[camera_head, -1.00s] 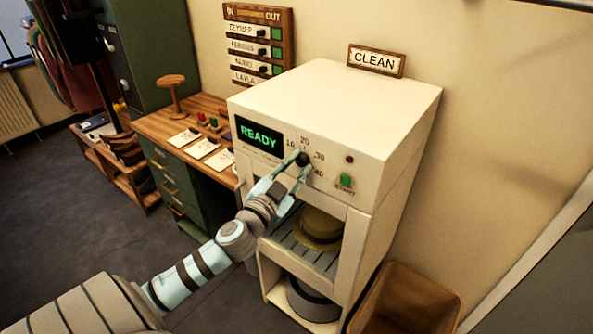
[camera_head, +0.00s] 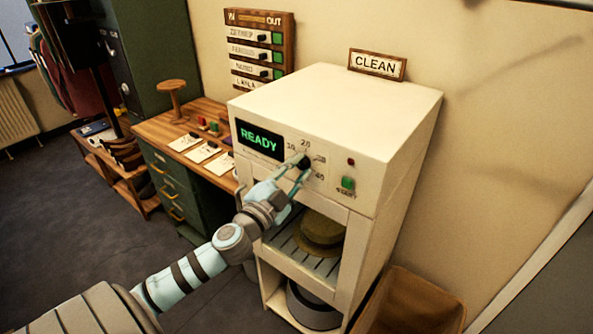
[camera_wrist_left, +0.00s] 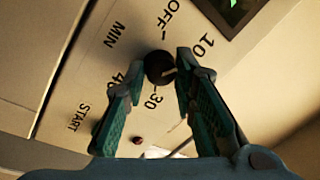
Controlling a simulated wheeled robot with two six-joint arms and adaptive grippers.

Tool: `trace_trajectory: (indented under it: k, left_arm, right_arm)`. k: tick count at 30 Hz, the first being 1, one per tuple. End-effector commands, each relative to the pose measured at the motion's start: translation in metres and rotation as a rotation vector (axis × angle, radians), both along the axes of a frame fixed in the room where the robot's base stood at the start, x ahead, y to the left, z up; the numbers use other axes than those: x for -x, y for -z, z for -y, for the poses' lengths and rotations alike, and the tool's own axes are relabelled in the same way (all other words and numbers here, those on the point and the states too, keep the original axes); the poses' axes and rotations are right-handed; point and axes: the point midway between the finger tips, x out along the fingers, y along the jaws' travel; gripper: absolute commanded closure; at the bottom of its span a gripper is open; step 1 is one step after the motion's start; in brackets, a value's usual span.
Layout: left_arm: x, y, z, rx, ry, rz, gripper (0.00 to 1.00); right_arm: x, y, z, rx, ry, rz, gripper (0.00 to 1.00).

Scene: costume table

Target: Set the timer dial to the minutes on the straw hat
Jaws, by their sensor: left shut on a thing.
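The timer dial (camera_head: 304,161) is a small black knob on the front of the white cabinet, ringed by minute marks. In the left wrist view the dial (camera_wrist_left: 159,67) has a pale pointer line; it seems to face the side between 10 and 30, where a finger hides the scale. My left gripper (camera_head: 300,170) is shut on the dial, one fingertip on each side. The straw hat (camera_head: 322,230) sits on the slatted rack inside the cabinet, below the panel. No minutes on it are readable. My right gripper is not in view.
A green READY display (camera_head: 259,139) is left of the dial. A green START button (camera_head: 347,183) and a red light (camera_head: 350,162) are to its right. A wooden desk (camera_head: 180,128) with cards stands left.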

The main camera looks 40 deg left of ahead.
Motion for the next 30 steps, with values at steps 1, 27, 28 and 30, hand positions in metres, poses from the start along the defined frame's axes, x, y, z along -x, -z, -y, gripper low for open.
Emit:
trace_trajectory:
  k: [1, 27, 28, 30]
  left_arm:
    - [0.000, -0.001, 0.000, 0.000, -0.001, 0.001, 1.00]
    - [0.076, 0.013, 0.008, -0.006, 0.002, -0.010, 0.54]
    - [0.083, 0.014, 0.009, -0.004, 0.003, -0.009, 0.54]
    - [0.099, 0.015, 0.010, -0.003, 0.001, -0.007, 0.54]
  right_arm:
    - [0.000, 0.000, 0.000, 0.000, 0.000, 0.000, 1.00]
    - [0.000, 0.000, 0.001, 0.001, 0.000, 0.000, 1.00]
    - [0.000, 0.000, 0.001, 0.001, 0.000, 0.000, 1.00]
    - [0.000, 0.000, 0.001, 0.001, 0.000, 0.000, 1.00]
